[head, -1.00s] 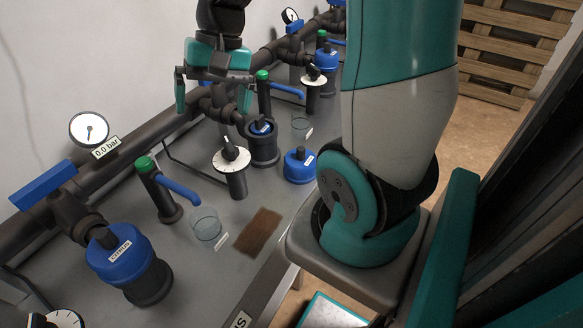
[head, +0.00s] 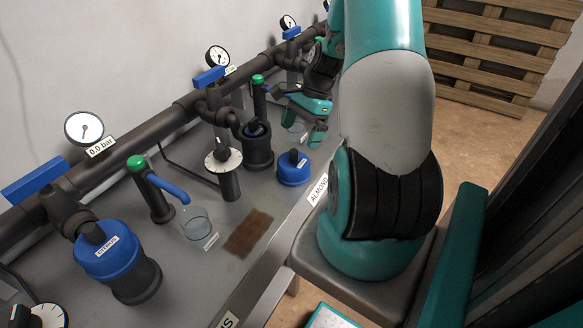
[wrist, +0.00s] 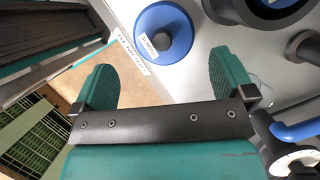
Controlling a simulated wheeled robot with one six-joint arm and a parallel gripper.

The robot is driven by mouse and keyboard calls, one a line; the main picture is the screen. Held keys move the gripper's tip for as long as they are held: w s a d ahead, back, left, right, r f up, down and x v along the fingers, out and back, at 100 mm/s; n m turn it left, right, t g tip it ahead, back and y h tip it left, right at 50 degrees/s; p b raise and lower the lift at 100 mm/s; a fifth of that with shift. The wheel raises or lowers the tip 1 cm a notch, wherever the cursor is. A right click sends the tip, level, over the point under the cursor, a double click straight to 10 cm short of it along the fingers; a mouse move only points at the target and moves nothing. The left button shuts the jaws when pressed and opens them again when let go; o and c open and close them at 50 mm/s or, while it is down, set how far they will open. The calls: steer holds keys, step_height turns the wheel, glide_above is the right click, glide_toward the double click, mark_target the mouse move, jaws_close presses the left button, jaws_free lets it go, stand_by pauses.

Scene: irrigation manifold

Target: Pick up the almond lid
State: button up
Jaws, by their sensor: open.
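The almond lid (head: 293,170) is a blue round cap with a dark knob and a small label. It lies on the grey bench near its front edge, beside the uncovered dark canister (head: 258,152). In the wrist view the lid (wrist: 178,20) lies beyond my fingertips, roughly between them sideways, with its label readable as ALMOND. My gripper (head: 314,120) is open and empty, above and behind the lid in the head view. In the wrist view its two teal fingers (wrist: 165,75) are wide apart and do not touch the lid.
A dial post (head: 229,183) and the canister stand left of the lid. A blue-handled tap (head: 168,188), a glass cup (head: 196,225), a brown mat (head: 248,233) and the lidded citrus canister (head: 107,250) are nearer on the bench. Pipes (head: 140,135) run along the wall.

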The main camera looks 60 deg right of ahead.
mark_target(294, 151)
steer(key=x, duration=0.8)
steer(key=shift+d+f, duration=0.15)
steer(key=shift+f, duration=0.1)
steer(key=c, duration=0.6)
